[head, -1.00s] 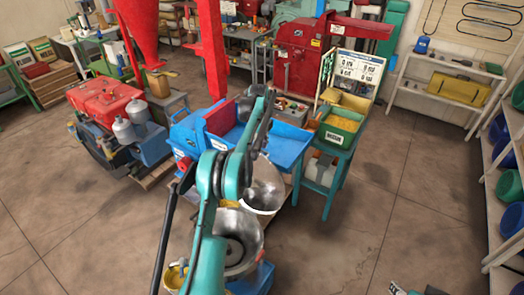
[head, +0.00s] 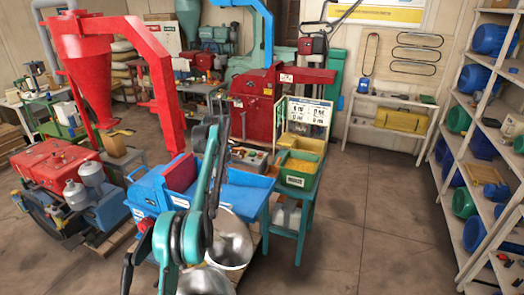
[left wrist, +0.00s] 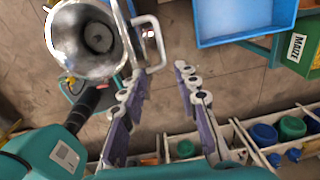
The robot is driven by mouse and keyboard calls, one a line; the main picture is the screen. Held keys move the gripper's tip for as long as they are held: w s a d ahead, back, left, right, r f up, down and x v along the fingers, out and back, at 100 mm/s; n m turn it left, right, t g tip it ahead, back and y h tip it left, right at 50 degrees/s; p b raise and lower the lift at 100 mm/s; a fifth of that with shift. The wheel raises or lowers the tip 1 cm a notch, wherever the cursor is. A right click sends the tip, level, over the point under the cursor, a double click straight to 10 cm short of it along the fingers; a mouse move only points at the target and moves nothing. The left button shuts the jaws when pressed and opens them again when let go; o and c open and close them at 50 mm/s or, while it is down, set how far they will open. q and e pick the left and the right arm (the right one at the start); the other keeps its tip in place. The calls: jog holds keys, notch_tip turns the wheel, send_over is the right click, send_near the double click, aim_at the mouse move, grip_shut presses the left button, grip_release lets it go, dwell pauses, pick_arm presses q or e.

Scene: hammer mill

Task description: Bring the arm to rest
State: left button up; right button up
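My left arm (head: 191,215) rises from the bottom of the head view, in front of the blue machine. Its fingers cannot be made out clearly there. In the left wrist view my left gripper (left wrist: 160,76) is open, its two fingers apart with only floor showing between them. A shiny steel vessel (left wrist: 92,45) with a loop handle shows beyond the left finger; the handle is close to that fingertip, and whether they touch is unclear. My right gripper cannot be seen in either view.
A blue machine tray (head: 240,196) and a green-yellow bin (head: 297,172) on a stand are close to the arm. Steel vessels (head: 232,243) stand below. A red engine (head: 52,165) is at left, shelves (head: 447,215) at right. The floor (head: 365,225) right of the stand is clear.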

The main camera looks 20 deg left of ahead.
pick_arm(q)
jog(key=s+d+r+n+t+b, duration=0.2)
jog(key=s+d+n+b, duration=0.1)
jog(key=s+d+n, duration=0.3)
jog(key=s+d+r+n+t+b, duration=0.1)
jog(key=s+d+r+n+b, duration=0.2)
jog(key=s+d, duration=0.5)
jog(key=s+d+f+n+t+b, duration=0.1)
jog(key=s+d+f+n, duration=0.3)
jog(key=s+f, duration=0.5)
jog(key=s+d+f+n+t+b, duration=0.2)
jog(key=s+d+f+n+b, duration=0.2)
jog(key=s+f, duration=0.4)
jog(key=s+d+n, duration=0.1)
jog(key=s+n, duration=0.1)
jog(key=s, duration=0.4)
jog(key=shift+s+f+t+b, duration=0.2)
jog(key=shift+f+t+b, duration=0.1)
jog(key=shift+f+b, duration=0.05)
